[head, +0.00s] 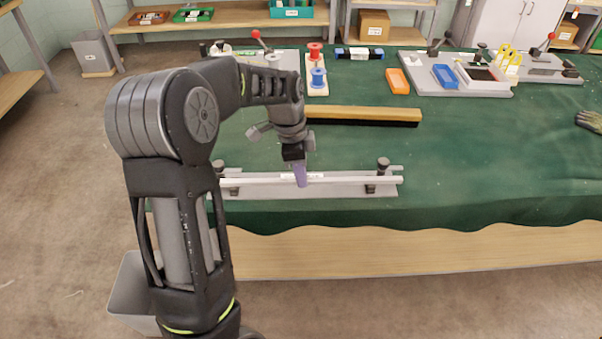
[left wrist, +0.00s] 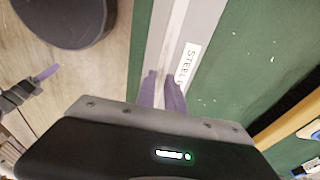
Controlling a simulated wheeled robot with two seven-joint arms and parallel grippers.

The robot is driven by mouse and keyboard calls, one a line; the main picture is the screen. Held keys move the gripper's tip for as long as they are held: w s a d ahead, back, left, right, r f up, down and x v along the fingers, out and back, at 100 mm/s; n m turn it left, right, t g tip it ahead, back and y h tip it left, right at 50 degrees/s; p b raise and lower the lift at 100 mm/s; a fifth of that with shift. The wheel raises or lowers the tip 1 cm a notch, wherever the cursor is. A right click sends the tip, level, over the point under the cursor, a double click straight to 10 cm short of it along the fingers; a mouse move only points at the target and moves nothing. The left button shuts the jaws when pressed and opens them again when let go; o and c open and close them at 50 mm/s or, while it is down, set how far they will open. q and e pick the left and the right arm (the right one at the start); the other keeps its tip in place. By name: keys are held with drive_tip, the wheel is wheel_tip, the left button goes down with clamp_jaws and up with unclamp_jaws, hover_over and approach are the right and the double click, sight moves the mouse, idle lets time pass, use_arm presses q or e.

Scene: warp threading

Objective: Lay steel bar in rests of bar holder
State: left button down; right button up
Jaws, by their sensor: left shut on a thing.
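The steel bar (head: 345,181) is a long pale rod running left to right along the bar holder (head: 330,193), a flat grey plate near the table's front edge. My left gripper (head: 301,178) has its purple fingers shut on the bar near its middle. In the left wrist view the fingers (left wrist: 162,92) straddle the bar (left wrist: 172,42) beside a STEEL label. The dark rests (head: 370,188) show close under the bar; I cannot tell whether it touches them. My right gripper (left wrist: 42,78) shows partly in the left wrist view, its opening unclear.
A wood-backed black strip (head: 362,116) lies behind the holder. A glove (head: 588,120) lies far right. Green cloth right of the holder is clear.

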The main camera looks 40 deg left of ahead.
use_arm(q)
drive_tip(key=shift+f+b, duration=0.4)
idle(0.3)
drive_tip(key=c, duration=1.3)
unclamp_jaws()
drive_tip(key=shift+c, duration=0.2)
drive_tip(key=r, duration=0.5)
drive_tip(key=a+r, duration=0.1)
drive_tip(key=r, duration=0.1)
drive_tip(key=shift+s+r, duration=0.35)
